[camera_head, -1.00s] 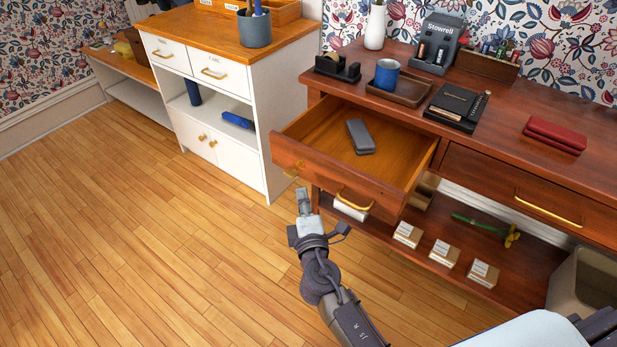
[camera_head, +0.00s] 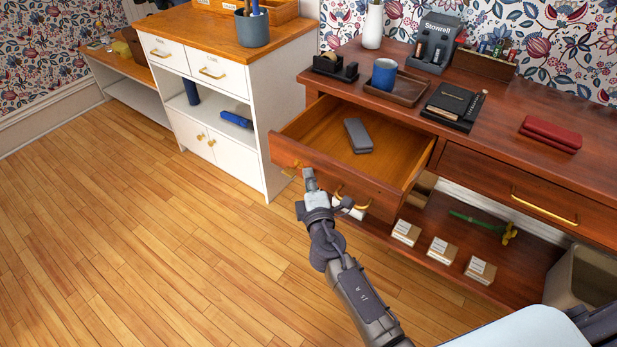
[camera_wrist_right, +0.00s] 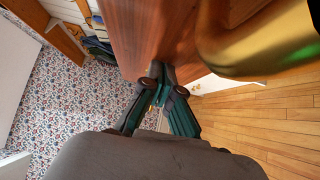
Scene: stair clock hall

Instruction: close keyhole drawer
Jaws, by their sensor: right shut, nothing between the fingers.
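The open drawer (camera_head: 395,193) sticks out of the dark red wooden desk and holds a grey case (camera_head: 357,136). A brass keyhole plate shows on the left part of its front, and a brass handle (camera_head: 352,201) sits further right, partly behind my gripper. My right gripper (camera_head: 309,172) is shut and empty, with its fingertips at the drawer front, between keyhole plate and handle. In the right wrist view the shut fingers (camera_wrist_right: 158,75) reach the wooden drawer front (camera_wrist_right: 150,35), with brass large at the right. Contact looks likely but cannot be confirmed. My left gripper is not in view.
The desk top (camera_head: 490,145) bears a blue mug (camera_head: 385,73) on a tray, a black notebook and a red case (camera_head: 551,134). Small boxes (camera_head: 443,250) stand on the shelf below. A white cabinet (camera_head: 262,120) stands left of the drawer. The floor in front is clear.

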